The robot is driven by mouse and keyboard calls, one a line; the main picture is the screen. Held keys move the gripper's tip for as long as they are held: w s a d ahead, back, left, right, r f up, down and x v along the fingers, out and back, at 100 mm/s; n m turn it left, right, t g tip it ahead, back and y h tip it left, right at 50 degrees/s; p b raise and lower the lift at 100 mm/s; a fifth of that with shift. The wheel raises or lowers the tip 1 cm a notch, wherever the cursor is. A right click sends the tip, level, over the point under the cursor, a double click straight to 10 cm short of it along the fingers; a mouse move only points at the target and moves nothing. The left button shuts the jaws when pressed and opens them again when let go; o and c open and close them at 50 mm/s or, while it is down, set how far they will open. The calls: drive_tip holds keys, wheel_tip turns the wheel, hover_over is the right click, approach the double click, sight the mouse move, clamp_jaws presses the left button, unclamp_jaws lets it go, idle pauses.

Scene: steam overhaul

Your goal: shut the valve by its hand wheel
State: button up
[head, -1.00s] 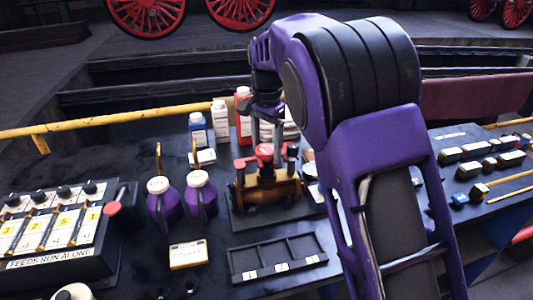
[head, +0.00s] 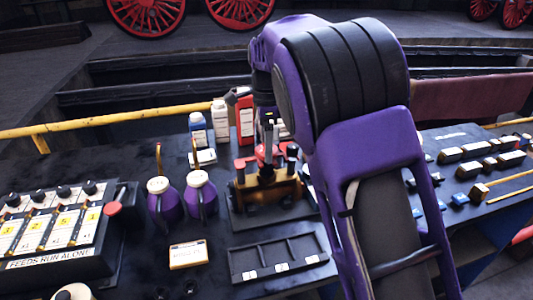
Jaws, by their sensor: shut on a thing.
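The valve (head: 268,188) is a brass-coloured body on a dark base plate, standing on the black bench right of the purple oil cans. A red hand wheel (head: 246,164) sits on top of it. My gripper (head: 267,160) points down over the middle of the valve and is shut on the hand wheel, as far as the small picture shows. The fingertips and the wheel's hub are partly hidden by the gripper itself.
Two purple cans (head: 164,203) with upright spouts stand left of the valve. Bottles (head: 219,120) stand behind it. A lever panel (head: 58,228) fills the left, and a yellow rail (head: 110,120) runs behind.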

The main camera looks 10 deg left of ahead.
drive_tip(key=o, duration=1.3)
drive_tip(key=shift+c, duration=0.5)
drive_tip(key=shift+r, duration=0.1)
drive_tip(key=shift+r, duration=2.9)
